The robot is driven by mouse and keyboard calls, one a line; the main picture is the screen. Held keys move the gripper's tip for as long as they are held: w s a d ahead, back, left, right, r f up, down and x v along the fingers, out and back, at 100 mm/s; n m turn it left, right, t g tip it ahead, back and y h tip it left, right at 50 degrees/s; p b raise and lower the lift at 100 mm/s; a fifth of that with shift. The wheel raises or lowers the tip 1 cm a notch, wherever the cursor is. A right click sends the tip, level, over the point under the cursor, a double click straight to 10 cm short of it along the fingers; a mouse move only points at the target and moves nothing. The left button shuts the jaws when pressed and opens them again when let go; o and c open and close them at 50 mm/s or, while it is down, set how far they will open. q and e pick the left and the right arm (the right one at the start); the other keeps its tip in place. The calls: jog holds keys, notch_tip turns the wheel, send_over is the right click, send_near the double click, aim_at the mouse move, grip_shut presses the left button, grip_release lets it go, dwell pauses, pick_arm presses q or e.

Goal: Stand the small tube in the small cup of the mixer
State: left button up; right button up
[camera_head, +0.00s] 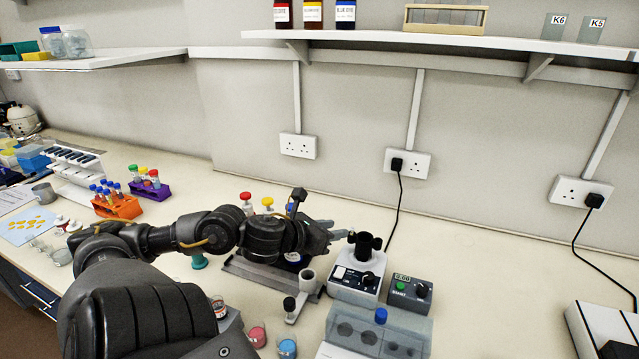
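The mixer (352,281) is a white box with a black front panel and knob. A black cup (367,244) stands on its top, and a small dark piece shows just left of the cup. A small tube with a blue cap (381,316) stands upright in a grey block at the front; its body is mostly hidden. My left gripper (335,232) reaches in from the left, just left of the mixer's cup. The fingers are small and seen side-on, so I cannot tell whether they hold anything. My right gripper is not in view.
A grey box with a display and green button (408,293) stands right of the mixer. The grey block (345,349) is in front. A white stand (302,295) is close on the left. Tube racks (118,208) stand far left. Bench to the right is mostly clear.

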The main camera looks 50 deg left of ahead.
pick_arm(q)
jog(key=shift+p+v, duration=1.45)
jog(key=shift+v, duration=0.75)
jog(key=shift+w, duration=0.1)
